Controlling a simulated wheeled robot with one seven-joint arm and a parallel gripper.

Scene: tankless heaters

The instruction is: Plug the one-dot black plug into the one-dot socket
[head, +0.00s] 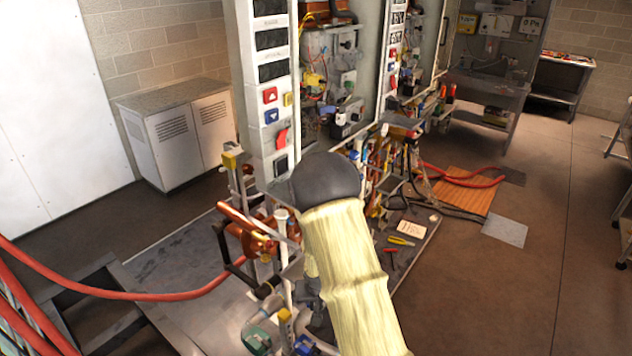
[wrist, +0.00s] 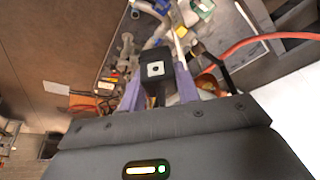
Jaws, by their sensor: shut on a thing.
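In the wrist view, my gripper (wrist: 158,80) has its two purple fingers closed on a black plug (wrist: 153,94). The plug is a dark block with a white square label (wrist: 155,69) bearing one dark dot. It is held above the floor-level pipework and looks clear of other things, though its far end is hidden. In the head view, my cream arm with its dark joint covers the middle, and neither the fingers nor the plug can be made out. I cannot pick out the one-dot socket in either view.
A tall heater panel (head: 268,70) with buttons stands behind my arm. Orange-brown pipes and valves (head: 255,235) crowd the area left of the arm. A red hose (head: 130,294) crosses at the left; it also shows in the wrist view (wrist: 265,40). Open floor (head: 530,250) lies to the right.

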